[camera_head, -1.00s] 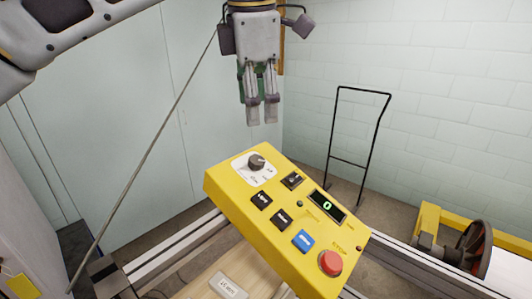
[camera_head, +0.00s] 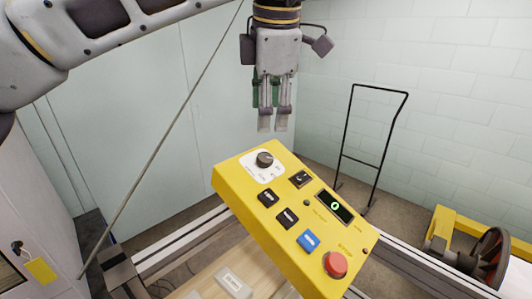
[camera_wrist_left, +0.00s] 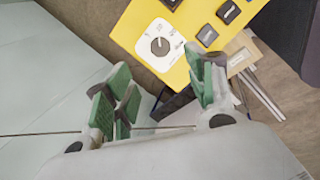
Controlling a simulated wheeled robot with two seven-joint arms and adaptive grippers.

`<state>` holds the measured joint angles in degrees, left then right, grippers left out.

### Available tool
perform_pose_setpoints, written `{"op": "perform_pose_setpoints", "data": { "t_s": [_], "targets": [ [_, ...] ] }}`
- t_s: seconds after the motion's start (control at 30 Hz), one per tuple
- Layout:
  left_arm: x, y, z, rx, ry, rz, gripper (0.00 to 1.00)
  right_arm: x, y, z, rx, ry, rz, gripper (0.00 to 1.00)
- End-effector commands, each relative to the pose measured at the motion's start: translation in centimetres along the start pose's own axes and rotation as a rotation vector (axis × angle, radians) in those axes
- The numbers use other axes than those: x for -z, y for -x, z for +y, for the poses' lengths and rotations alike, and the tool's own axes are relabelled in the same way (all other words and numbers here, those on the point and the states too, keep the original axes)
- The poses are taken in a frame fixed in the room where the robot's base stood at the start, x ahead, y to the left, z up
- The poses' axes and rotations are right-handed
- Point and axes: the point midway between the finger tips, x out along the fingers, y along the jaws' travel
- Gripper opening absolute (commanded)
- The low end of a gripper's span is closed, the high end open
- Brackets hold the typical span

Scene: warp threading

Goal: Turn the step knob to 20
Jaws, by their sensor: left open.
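The step knob (camera_head: 264,159) is a round dark knob on a white dial plate, at the upper left of the yellow control box (camera_head: 240,200). It also shows in the left wrist view as a dark knob (camera_wrist_left: 160,46) with a pale pointer mark; the dial's numbers are too small to read. My left gripper (camera_head: 272,127) hangs fingers down above and behind the knob, apart from it. In the left wrist view its green-padded fingers (camera_wrist_left: 160,98) are apart with nothing between them. My right gripper is out of view.
The box also carries a small switch (camera_head: 302,179), a display (camera_head: 334,206) showing a green 0, two black buttons, a blue button (camera_head: 308,241) and a red stop button (camera_head: 335,264). A thin slanted rod (camera_head: 168,130) stands at the left. A black frame (camera_head: 376,145) stands behind right.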

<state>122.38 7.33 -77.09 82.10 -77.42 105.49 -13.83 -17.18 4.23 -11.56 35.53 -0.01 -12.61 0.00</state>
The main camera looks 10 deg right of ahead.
Motion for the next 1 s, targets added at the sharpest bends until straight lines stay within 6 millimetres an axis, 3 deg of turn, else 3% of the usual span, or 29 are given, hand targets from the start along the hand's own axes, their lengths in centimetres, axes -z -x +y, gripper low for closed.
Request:
{"op": "perform_pose_setpoints", "data": {
  "t_s": [0.7, 1.0],
  "targets": [
    [0.0, -9.2, -0.1, 0.003, -0.002, 0.001, 0.55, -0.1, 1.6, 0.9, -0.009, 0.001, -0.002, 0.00],
    [0.0, -11.8, -0.1, 0.001, -0.002, 0.000, 0.55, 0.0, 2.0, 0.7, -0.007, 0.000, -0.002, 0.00]
  ]
}}
